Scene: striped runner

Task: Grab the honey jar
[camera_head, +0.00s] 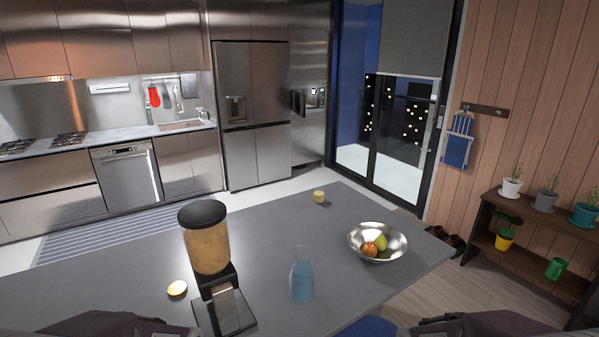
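No jar is clearly labelled as honey. A small yellow, jar-like thing (319,196) stands near the far edge of the grey counter (330,235); it is too small to tell whether it is the honey jar. A tall dispenser with a black lid and amber contents (207,247) stands on a dark base at the counter's near left. Only dark parts of my two arms show at the bottom edge, left and right. Both grippers are out of view.
A clear carafe with blue liquid (302,280) stands right of the dispenser. A steel bowl (356,251) holds fruit on the right. The counter's middle is clear. A plant shelf (535,262) stands beyond it, right.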

